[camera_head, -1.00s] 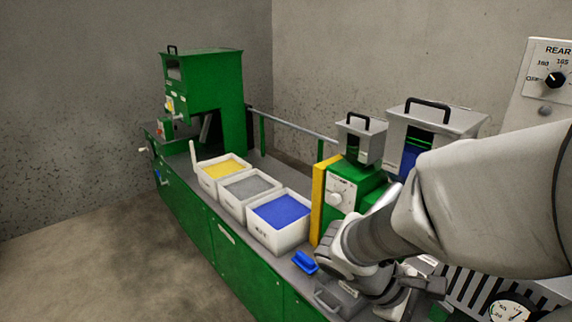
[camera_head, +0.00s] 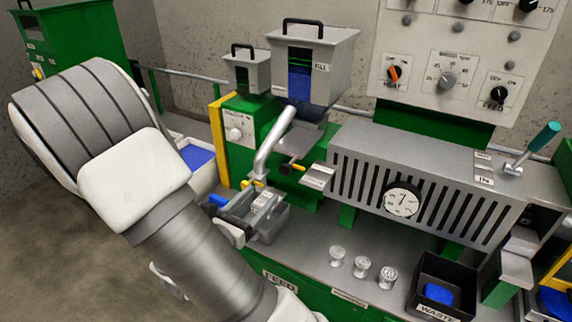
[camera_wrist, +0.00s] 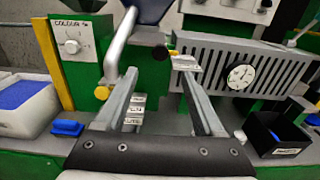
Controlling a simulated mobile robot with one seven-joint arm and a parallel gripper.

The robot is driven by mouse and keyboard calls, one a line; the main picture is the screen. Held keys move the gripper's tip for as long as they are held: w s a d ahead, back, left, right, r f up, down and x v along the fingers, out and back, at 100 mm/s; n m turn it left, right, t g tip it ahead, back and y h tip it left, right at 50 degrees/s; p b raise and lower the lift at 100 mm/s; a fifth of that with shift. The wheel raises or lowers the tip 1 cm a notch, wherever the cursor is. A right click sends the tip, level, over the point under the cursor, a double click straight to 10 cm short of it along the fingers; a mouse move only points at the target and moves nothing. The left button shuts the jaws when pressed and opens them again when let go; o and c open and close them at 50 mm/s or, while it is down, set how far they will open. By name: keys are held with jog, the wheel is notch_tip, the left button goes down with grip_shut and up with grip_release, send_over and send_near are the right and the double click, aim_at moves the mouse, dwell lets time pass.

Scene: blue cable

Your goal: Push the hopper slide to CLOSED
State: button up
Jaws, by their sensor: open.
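The grey hopper (camera_head: 311,50) marked FILL, with blue pellets behind its window, stands at the back. Below it, a yellow rod with a black knob (camera_head: 285,169) sticks out beside a labelled plate (camera_head: 318,177); this looks like the slide. In the wrist view the knob (camera_wrist: 160,53) shows ahead, between the lines of my fingers, with the plate (camera_wrist: 185,63) just right of it. My gripper (camera_wrist: 158,76) is open and empty, short of the knob with a visible gap. In the head view my arm partly hides the gripper. I cannot read the slide's position label.
A bent grey pipe (camera_head: 272,145) runs down left of the knob. A grey tray (camera_head: 270,228) and blue scoop (camera_wrist: 68,127) lie low. The slotted housing with a gauge (camera_head: 402,201) is at right. Several small metal weights (camera_head: 361,266) and a black WASTE bin (camera_head: 443,286) stand in front.

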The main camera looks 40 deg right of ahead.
aim_at(291, 163)
jog(key=b+x, duration=0.1)
jog(key=x, duration=1.4)
jog(key=shift+d, duration=0.25)
grip_shut()
dwell(0.7)
